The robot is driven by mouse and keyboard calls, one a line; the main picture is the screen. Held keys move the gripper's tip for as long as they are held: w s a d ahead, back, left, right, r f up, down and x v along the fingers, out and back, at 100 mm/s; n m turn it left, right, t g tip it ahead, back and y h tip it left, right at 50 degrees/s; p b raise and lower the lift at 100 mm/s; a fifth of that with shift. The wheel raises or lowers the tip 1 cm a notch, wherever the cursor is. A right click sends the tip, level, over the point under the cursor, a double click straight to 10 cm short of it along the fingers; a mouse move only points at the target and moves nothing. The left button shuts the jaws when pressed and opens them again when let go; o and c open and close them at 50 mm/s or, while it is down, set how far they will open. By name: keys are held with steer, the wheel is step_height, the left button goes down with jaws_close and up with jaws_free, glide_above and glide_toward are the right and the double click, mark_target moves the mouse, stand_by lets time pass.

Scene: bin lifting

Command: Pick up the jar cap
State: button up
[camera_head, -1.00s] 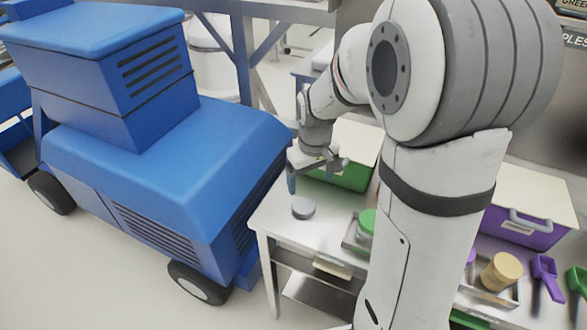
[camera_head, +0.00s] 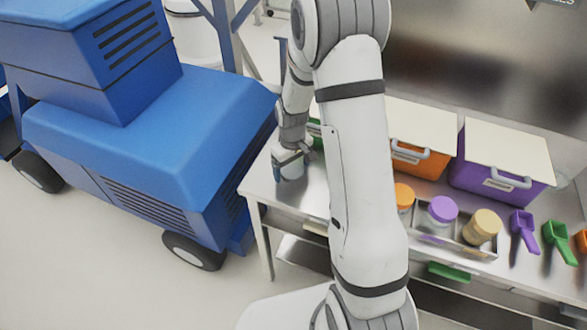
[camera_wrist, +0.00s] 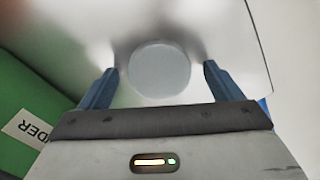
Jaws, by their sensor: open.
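The jar cap (camera_wrist: 160,68) is a round, flat grey disc on the shiny metal table (camera_wrist: 225,25). In the wrist view it sits between and slightly beyond the fingertips of my gripper (camera_wrist: 161,72). The two blue fingers are spread wide, with a gap on each side of the cap and nothing held. In the head view my gripper (camera_head: 289,162) is low over the table's left end. There it largely covers the cap, and its height above the table is hard to judge.
A green bin (camera_wrist: 30,115) stands close beside my gripper on the left in the wrist view. Orange (camera_head: 420,160) and purple (camera_head: 490,180) bins, lidded jars (camera_head: 440,212) and scoops (camera_head: 522,230) are further right. A blue vehicle (camera_head: 150,140) stands left of the table.

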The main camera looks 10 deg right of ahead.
steer(key=shift+f, duration=0.2)
steer(key=shift+c, duration=0.5)
steer(key=c, duration=1)
steer(key=shift+o, duration=0.2)
